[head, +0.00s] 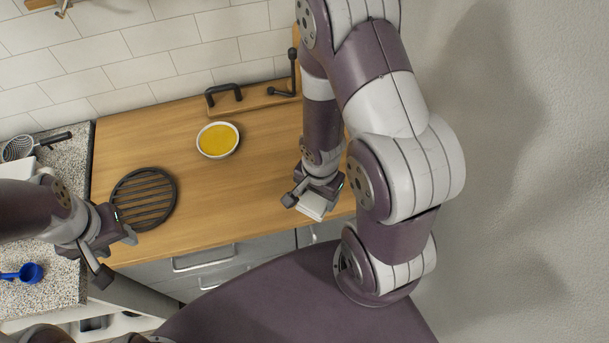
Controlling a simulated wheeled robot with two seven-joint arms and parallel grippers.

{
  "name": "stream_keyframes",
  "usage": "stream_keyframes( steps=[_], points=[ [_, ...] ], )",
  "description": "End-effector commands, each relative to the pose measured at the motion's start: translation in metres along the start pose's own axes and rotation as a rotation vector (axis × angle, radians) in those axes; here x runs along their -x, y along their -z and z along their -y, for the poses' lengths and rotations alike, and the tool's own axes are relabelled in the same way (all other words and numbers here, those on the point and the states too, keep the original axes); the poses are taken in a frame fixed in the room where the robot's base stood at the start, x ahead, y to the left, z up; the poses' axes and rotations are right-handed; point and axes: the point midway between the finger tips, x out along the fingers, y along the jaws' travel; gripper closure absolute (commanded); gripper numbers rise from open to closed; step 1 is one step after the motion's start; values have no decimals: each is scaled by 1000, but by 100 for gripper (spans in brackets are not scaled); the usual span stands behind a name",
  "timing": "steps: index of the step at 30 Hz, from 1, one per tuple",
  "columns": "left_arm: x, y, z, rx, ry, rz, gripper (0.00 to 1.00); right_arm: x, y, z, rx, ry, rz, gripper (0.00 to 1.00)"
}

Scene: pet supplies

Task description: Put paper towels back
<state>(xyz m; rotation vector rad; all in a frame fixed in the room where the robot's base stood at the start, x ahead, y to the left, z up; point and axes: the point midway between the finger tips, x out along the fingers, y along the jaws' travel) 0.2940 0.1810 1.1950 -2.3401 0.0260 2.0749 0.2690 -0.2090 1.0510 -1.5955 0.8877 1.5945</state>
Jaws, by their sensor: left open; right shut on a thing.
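My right gripper (308,195) is shut on a small white flat-sided thing (312,207), which may be the paper towels. It is over the front part of the wooden counter, and the gripper hides part of it. I cannot tell whether it touches the counter. My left gripper (117,254) is open and empty near the counter's front left corner. No other paper towels and no holder for them can be made out.
The wooden counter (255,180) carries a bowl of yellow contents (218,140), a black round grate (144,199) and a board with black handles (258,98) at the back. A blue scoop (30,272) lies on the speckled counter (62,290) at left. The counter's middle is clear.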

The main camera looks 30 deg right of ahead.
Motion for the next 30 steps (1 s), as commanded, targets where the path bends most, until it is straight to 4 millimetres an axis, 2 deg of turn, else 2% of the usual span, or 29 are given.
stream_keyframes(
  steps=[4,10,15,20,23,25,30],
  points=[
    [8,1,0,0,0,0,55,-10,14,13,5,-10,2,55],
    [41,5,0,0,0,0,55,-38,52,55,5,-10,2,55],
    [61,7,0,0,0,0,55,-57,71,76,4,-8,1,55],
    [64,8,0,0,0,0,55,-71,77,83,3,-7,0,55],
    [58,7,0,0,0,0,55,-93,77,82,3,-7,0,55],
    [62,7,0,0,0,1,55,-102,77,83,3,-7,0,55],
    [62,7,0,0,0,0,55,-110,77,83,3,-6,-1,55]
  ],
)
